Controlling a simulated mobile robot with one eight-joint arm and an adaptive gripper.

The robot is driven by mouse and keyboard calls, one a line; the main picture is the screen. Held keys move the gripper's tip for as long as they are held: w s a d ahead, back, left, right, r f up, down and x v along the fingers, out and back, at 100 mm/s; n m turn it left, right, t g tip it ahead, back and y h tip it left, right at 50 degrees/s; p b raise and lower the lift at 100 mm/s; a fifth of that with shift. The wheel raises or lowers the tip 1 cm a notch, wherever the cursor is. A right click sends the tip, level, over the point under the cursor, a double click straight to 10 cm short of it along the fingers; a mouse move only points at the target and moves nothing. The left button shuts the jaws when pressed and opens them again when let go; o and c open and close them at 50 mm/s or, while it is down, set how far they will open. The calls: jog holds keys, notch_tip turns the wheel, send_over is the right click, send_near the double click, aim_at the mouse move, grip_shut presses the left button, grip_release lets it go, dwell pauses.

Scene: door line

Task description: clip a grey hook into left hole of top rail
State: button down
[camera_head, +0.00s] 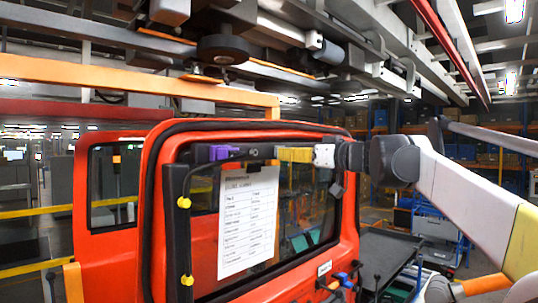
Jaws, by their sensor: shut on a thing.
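An orange-red door (152,225) stands in front of me with a dark-edged window. A dark frame lies over the window, and its top rail (262,153) runs across the upper edge. A purple piece (221,152) sits on the rail's left part and a yellow piece (294,154) on its right part. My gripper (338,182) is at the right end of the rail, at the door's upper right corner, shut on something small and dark. I cannot make out that thing's shape, nor whether it touches the rail. The left hole is too small to tell.
A white printed sheet (248,221) hangs over the window. Yellow knobs (184,203) line the frame's left side. Blue and orange fittings (345,280) are at the door's lower right. An orange carrier bar (130,76) and overhead machinery are above. A dark cart (385,258) stands right.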

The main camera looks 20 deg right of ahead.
jog(key=c, duration=1.4)
grip_release()
jog(key=shift+o, duration=0.3)
jog(key=shift+w+a, duration=0.1)
jog(key=shift+w, duration=0.05)
jog(key=v, duration=2.3)
